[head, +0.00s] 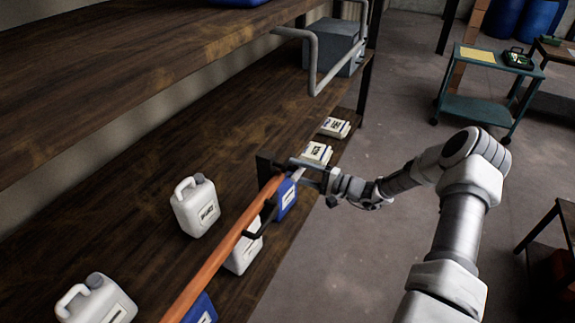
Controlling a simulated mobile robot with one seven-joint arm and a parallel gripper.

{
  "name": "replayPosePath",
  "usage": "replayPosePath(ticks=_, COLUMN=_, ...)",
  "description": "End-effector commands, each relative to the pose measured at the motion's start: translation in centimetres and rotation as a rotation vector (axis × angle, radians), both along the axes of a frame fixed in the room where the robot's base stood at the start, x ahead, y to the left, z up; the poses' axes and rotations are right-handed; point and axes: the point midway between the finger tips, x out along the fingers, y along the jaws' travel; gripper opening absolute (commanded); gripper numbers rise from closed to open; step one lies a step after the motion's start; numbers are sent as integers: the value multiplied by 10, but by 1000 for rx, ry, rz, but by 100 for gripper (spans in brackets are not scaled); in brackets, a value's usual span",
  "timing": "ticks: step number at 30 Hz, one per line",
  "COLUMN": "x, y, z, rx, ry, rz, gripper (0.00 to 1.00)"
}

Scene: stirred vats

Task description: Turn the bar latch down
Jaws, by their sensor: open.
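A long orange bar (222,252) runs along the front of the lower shelf, from the bottom of the head view up to a dark bracket (264,167). It looks like the bar latch. A dark hooked piece (265,222) sits against it partway along. My gripper (293,170) is open at the bar's far end, beside the bracket. Its fingers point left toward the shelf. I cannot tell whether they touch the bar. The fingertips are small and partly overlap the blue jug and bracket area.
White jugs (196,207) and a blue jug (286,198) stand on the wooden shelf (150,220). Labelled packs (335,127) lie farther along. A grey tubular rail (316,60) juts out above. A green cart (485,80) stands back right.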

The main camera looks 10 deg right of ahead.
Motion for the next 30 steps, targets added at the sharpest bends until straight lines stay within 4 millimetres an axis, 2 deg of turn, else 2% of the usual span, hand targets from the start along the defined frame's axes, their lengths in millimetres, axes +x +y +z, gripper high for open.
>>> replayPosePath(ticks=3, x=11, y=15, z=1, rx=0, ry=0, rz=2, gripper=52)
replayPosePath(ticks=7, x=17, y=24, z=0, rx=1, ry=1, rz=0, gripper=52)
replayPosePath(ticks=17, x=20, y=28, z=0, rx=0, ry=2, rz=-1, gripper=52)
replayPosePath(ticks=19, x=20, y=28, z=0, rx=0, ry=1, rz=0, gripper=45)
replayPosePath(ticks=26, x=20, y=27, z=0, rx=0, ry=1, rz=0, gripper=4)
replayPosePath(ticks=27, x=20, y=27, z=0, rx=0, ry=1, rz=0, gripper=0)
replayPosePath(ticks=30, x=20, y=27, z=0, rx=0, ry=1, rz=0, gripper=0)
